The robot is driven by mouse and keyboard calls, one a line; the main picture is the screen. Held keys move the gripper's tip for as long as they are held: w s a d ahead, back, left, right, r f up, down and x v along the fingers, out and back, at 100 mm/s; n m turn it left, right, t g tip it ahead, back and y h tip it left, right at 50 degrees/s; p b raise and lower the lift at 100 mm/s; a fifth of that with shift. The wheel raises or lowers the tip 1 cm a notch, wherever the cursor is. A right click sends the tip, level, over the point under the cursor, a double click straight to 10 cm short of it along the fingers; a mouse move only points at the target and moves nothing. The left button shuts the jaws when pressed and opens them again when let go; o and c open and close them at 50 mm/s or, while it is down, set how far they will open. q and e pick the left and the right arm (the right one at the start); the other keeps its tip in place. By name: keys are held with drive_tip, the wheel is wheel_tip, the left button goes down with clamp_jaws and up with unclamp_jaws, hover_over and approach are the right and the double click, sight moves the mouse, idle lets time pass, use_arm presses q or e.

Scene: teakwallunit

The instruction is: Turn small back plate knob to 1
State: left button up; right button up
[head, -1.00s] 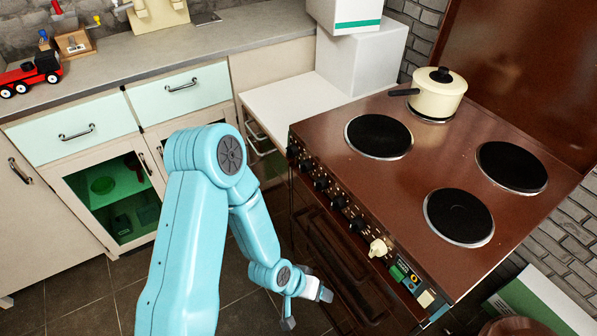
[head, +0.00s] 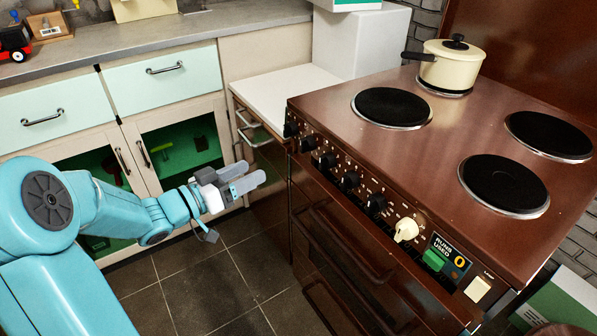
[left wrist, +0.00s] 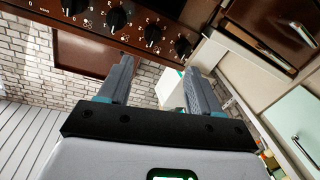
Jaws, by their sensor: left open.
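The brown stove (head: 440,120) has a row of black knobs (head: 349,181) along its front panel, with one cream knob (head: 406,230) at the near end. Several black knobs (left wrist: 152,35) also show along the top of the left wrist view, with small markings beside them. I cannot tell which one belongs to the small back plate. My left gripper (head: 249,177) is open and empty, in front of and to the left of the panel, touching no knob. Its two fingers (left wrist: 158,70) point towards the panel in the left wrist view. My right gripper is not in view.
A cream pot (head: 451,68) stands on the back left plate; the other plates (head: 503,184) are bare. A low white counter (head: 285,90) and cabinets with glass doors (head: 180,145) stand left of the stove. The tiled floor (head: 215,280) in front is clear.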

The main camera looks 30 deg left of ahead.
use_arm(q)
drive_tip(key=s, duration=0.2)
drive_tip(key=m+h+b, duration=0.1)
drive_tip(key=b, duration=0.3)
approach(301, 147)
drive_tip(key=x, duration=0.9)
drive_tip(key=shift+w, duration=0.2)
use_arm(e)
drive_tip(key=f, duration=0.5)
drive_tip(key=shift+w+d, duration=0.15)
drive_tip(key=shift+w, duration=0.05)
use_arm(q)
drive_tip(key=c, duration=1)
